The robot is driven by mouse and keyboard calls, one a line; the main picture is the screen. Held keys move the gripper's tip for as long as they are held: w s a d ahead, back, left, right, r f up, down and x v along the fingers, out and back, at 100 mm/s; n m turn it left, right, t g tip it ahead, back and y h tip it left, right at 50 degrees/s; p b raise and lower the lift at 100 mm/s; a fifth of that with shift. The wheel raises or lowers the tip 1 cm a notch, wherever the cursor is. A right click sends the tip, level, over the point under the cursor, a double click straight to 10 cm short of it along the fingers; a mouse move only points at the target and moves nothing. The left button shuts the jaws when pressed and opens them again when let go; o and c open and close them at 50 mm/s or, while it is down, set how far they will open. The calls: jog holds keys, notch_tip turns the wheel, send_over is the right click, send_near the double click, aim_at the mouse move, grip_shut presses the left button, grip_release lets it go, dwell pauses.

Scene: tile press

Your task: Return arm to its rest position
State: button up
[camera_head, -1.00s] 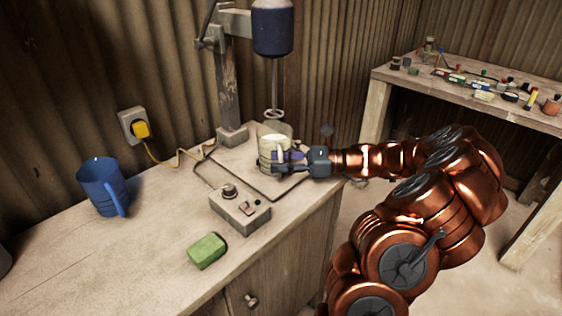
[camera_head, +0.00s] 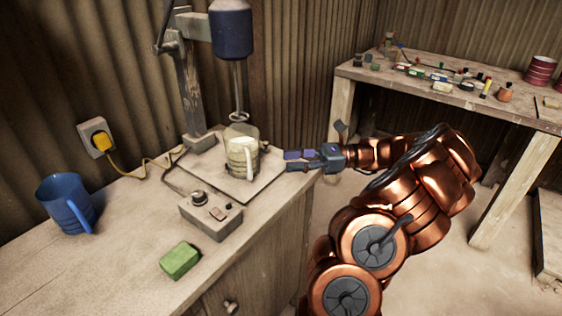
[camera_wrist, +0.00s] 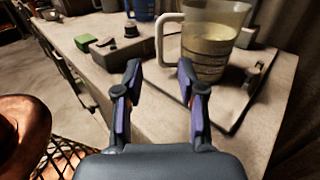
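My gripper (camera_head: 301,160) is open and empty at the right edge of the workbench, to the right of the cream measuring jug. In the wrist view, its two fingers (camera_wrist: 158,80) are spread with nothing between them. The jug (camera_head: 238,160) stands upright on the base plate of the press, under the stirring rod. It also shows in the wrist view (camera_wrist: 208,50), beyond the fingers, with its white handle on the left. The fingers look apart from the jug. My copper arm reaches in from the lower right.
The press (camera_head: 233,35) stands against the corrugated wall. A control box (camera_head: 211,218), a green sponge-like block (camera_head: 180,260) and a blue mug (camera_head: 68,205) are on the bench (camera_head: 120,270). A side table (camera_head: 430,90) with small bottles stands at the back right. Open floor lies between.

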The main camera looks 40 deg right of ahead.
jog(key=shift+s+d, duration=0.15)
jog(key=shift+d, duration=0.1)
jog(key=s+a+r+n+g+h+p, duration=0.15)
jog(key=a+n+g, duration=0.25)
jog(key=a, duration=0.5)
jog(key=s+a+r+n+g+h+p, duration=0.1)
jog(key=s+a+r+n+g+p, duration=0.2)
jog(key=a, duration=0.6)
jog(key=a+r+n+g+h, duration=0.1)
jog(key=a+r+n+g, duration=0.3)
jog(key=a, duration=0.5)
jog(key=s+a+f+n+g+h+p, duration=0.25)
jog(key=s+a+n+h, duration=0.25)
jog(key=s+n, duration=0.3)
jog(key=s+d+n+t+h+p, duration=0.1)
jog(key=s+d+n+h+p, duration=0.1)
jog(key=s, duration=0.3)
jog(key=s+d+n+t+h+p, duration=0.1)
jog(key=s+d+n+h, duration=0.1)
jog(key=s, duration=0.4)
jog(key=shift+d+f+n+h+p, duration=0.3)
jog(key=shift+n+h, duration=0.3)
jog(key=shift+h, duration=0.65)
